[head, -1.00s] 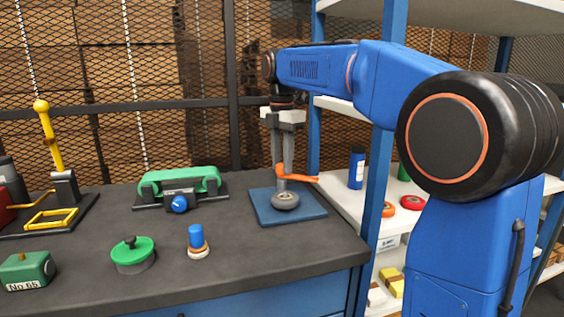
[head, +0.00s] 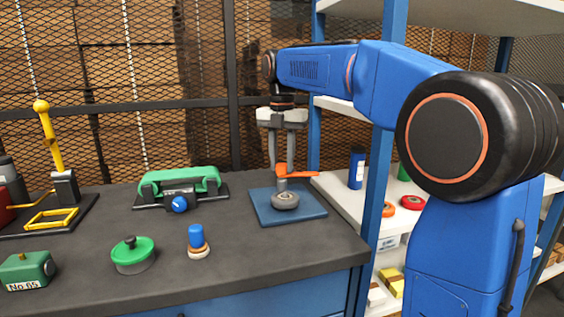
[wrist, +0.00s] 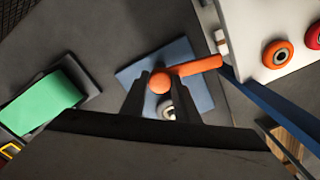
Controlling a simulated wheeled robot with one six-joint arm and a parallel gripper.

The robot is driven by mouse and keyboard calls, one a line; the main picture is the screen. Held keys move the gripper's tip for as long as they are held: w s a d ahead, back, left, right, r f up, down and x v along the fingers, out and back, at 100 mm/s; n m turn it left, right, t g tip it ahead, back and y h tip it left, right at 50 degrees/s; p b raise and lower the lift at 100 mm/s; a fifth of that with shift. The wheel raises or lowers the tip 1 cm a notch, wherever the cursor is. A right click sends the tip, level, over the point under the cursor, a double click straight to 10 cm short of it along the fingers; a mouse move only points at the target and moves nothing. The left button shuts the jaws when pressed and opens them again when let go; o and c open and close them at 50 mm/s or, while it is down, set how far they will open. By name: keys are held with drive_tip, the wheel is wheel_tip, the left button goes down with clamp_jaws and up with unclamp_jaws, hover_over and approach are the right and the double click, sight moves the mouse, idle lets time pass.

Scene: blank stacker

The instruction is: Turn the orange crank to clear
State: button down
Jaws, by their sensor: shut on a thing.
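The orange crank (head: 302,174) stands above a round grey hub (head: 285,200) on a blue base plate (head: 262,210) at the back right of the bench. Its bar points right in the head view. In the wrist view the crank's round orange end (wrist: 160,82) is between my fingertips, and the bar (wrist: 200,66) runs right and slightly up. My gripper (head: 281,166) points down from above and is shut on the crank. The grey hub is partly hidden below the crank in the wrist view.
A green device (head: 180,180) with a blue knob stands left of the plate. A green round knob (head: 132,252) and a blue-topped button (head: 196,240) are nearer the front. A white shelf (head: 335,190) with a blue post (head: 374,190) is close on the right.

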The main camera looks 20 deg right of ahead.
drive_tip(key=c, duration=1.4)
unclamp_jaws()
drive_tip(key=shift+o, duration=0.2)
wheel_tip(320, 180, up, 12)
